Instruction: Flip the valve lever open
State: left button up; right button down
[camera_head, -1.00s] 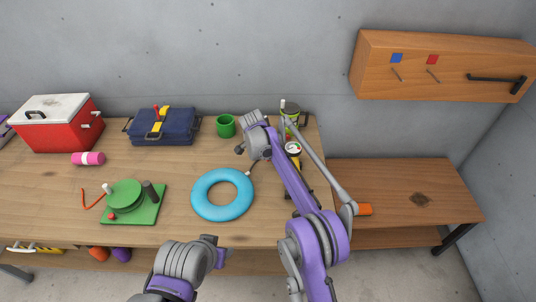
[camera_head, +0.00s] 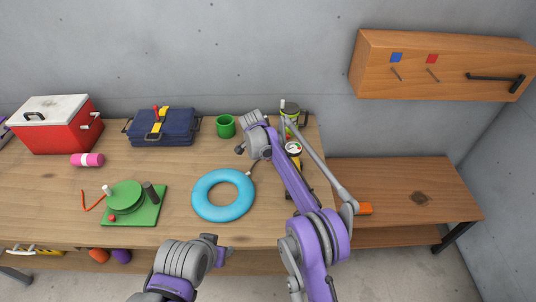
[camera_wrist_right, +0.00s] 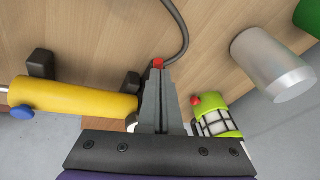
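In the right wrist view a small red piece (camera_wrist_right: 158,63), perhaps the lever's end, shows right at the tips of my right gripper (camera_wrist_right: 159,72). The two fingers lie together; I cannot tell whether they touch or pinch it. A black hose (camera_wrist_right: 182,35) curves past just beyond. A yellow cylinder (camera_wrist_right: 75,101) with a blue knob (camera_wrist_right: 21,112) lies left of the fingers. In the head view a round gauge (camera_head: 293,148) shows beside my right arm, which hides most of the parts there.
A green lantern-like object (camera_wrist_right: 218,120) and a silver cylinder (camera_wrist_right: 272,63) are right of the fingers. On the bench (camera_head: 50,205) are a blue ring (camera_head: 203,206), a green cup (camera_head: 225,127), a blue toolbox (camera_head: 180,128) and a red cooler (camera_head: 60,134). A wooden cabinet (camera_head: 445,68) hangs at right.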

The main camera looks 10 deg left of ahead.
jog(key=shift+w+d, duration=0.1)
dwell(0.8)
jog(key=shift+w+d, duration=0.35)
jog(key=shift+d, duration=0.3)
pick_arm(q)
jog(key=shift+w+r, duration=0.1)
jog(key=shift+r, duration=0.05)
